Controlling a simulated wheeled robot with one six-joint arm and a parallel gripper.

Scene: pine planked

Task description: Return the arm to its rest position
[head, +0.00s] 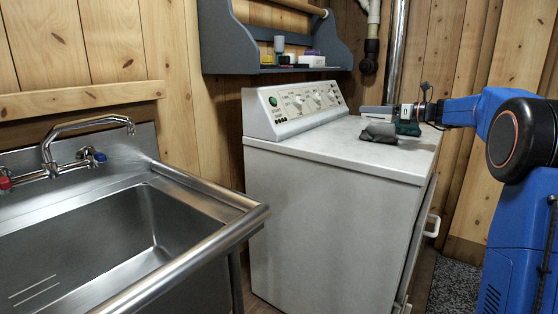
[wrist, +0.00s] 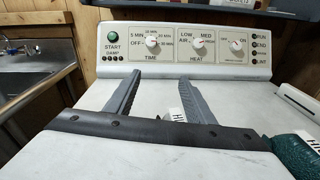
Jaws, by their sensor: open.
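My arm reaches in from the right in the head view, over the dryer's white top (head: 345,143). In the wrist view my gripper (wrist: 158,82) shows two grey fingers spread apart, pointing at the dryer's control panel (wrist: 185,50). I see nothing held between the fingertips. A speckled teal thing (wrist: 296,154) with a white label is at the lower right, partly cut off.
A steel sink (head: 120,235) with a tap (head: 85,135) stands left of the dryer. A blue-grey wall shelf (head: 225,45) holding small items hangs above the dryer. Pipes (head: 396,50) run down the wall behind. Dark flooring (head: 450,285) shows right of the dryer.

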